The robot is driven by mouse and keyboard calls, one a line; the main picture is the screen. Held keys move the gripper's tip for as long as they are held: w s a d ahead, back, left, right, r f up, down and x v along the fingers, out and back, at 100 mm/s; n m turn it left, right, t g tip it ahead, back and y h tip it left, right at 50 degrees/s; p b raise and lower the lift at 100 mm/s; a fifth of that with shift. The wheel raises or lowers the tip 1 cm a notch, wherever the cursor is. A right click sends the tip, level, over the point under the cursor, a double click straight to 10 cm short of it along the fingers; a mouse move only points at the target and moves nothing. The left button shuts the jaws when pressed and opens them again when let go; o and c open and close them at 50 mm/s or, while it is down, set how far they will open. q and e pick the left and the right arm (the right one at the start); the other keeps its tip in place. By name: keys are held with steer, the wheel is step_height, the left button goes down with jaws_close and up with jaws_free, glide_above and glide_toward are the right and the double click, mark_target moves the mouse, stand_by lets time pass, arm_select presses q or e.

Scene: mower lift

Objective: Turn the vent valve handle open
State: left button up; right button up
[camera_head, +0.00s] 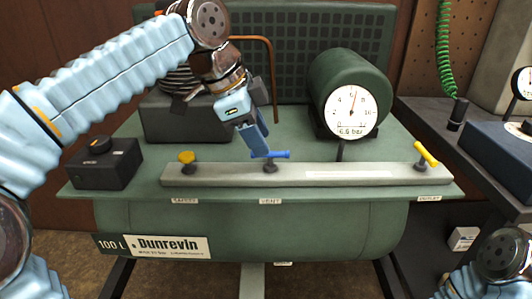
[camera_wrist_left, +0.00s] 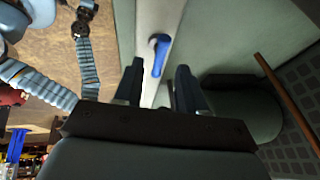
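The blue vent valve handle (camera_head: 279,154) sits on the grey rail (camera_head: 220,176) above the VENT label (camera_head: 270,201), lying roughly along the rail. My left gripper (camera_head: 259,150) points down just above and behind the handle. In the left wrist view the gripper (camera_wrist_left: 158,82) has its fingers spread, with the blue handle (camera_wrist_left: 157,58) beyond the tips, roughly in line with the gap. Nothing is held, and contact cannot be confirmed. My right arm (camera_head: 500,262) shows at the lower right of the head view; its fingers are not clear.
A yellow safety knob (camera_head: 187,157) is left of the vent and a yellow outlet handle (camera_head: 427,154) is far right. A pressure gauge (camera_head: 351,107) reads about 6.6 bar. A black box (camera_head: 104,164) stands at left; a copper pipe (camera_head: 272,75) rises behind the gripper.

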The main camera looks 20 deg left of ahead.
mark_target(270, 159)
arm_select(q)
steer(key=shift+x, duration=2)
jaws_close()
